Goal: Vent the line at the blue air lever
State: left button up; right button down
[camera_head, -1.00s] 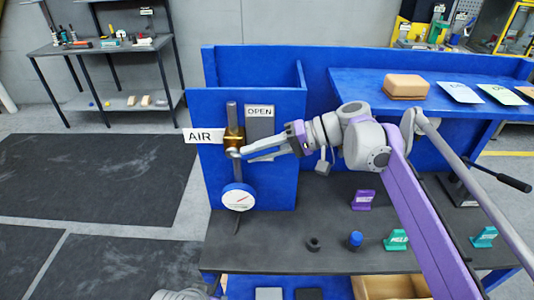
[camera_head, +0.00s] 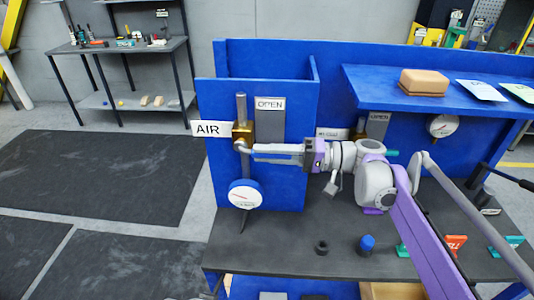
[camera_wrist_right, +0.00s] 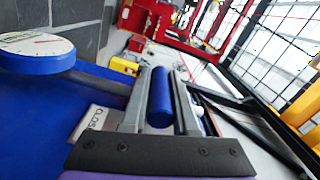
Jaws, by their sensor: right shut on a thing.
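The AIR valve (camera_head: 243,131) has a brass body on a grey vertical pipe, mounted on a blue panel (camera_head: 290,170). My right gripper (camera_head: 248,149) reaches in from the right, at the front of the valve. In the right wrist view, the blue air lever (camera_wrist_right: 160,97) is a rounded blue grip lying between the two fingers, and the gripper (camera_wrist_right: 162,80) is shut on it. In the head view the fingers hide the lever. A grey OPEN plate (camera_head: 270,104) is right of the valve. A CLOSED plate (camera_wrist_right: 92,124), partly covered, shows in the wrist view. My left gripper is out of view.
A round gauge (camera_head: 245,195) hangs below the valve. A second valve with a plate and gauge (camera_head: 442,125) is behind my right arm. A brown box (camera_head: 424,82) is on the blue shelf. A dark ring (camera_head: 321,247) and blue-capped part (camera_head: 366,244) stand on the bench.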

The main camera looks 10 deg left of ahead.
jog(key=c, duration=0.7)
grip_release()
jog(key=d, duration=0.3)
jog(key=w+d, duration=0.1)
jog(key=d, duration=0.6)
jog(key=shift+w+d+f, duration=0.15)
jog(key=shift+w+d, duration=0.15)
jog(key=shift+d, duration=0.1)
